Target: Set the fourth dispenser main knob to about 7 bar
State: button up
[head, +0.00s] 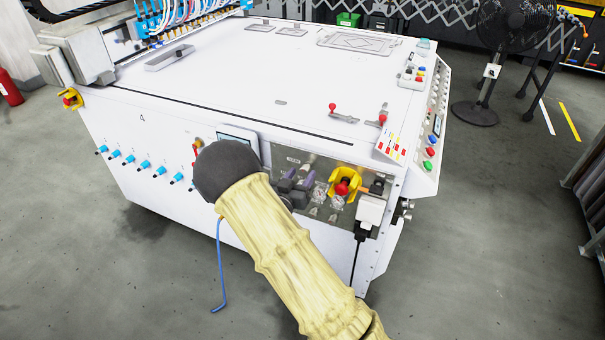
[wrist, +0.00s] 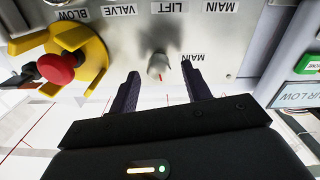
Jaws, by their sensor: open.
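In the wrist view, a small pale round knob (wrist: 158,66) with a red mark sits on a metal panel, beside upside-down labels reading LIFT and MAIN. My gripper (wrist: 161,72) is open, with one dark finger on each side of the knob and visible gaps between. I cannot tell how deep the fingertips reach. In the head view, my gripper (head: 299,180) is at the front panel of the white machine (head: 230,85), partly behind my arm. Small round gauges (head: 337,202) show beside it, too small to read. The knob cannot be made out in that view.
A red button in a yellow guard (head: 343,186) is right of my gripper; it also shows in the wrist view (wrist: 70,62). A white box (head: 370,211) with a black cable is further right. Blue fittings (head: 145,167) line the machine's left side. A fan (head: 487,60) stands behind.

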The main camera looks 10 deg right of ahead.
jog(key=shift+x, duration=0.9)
jog(key=c, duration=1)
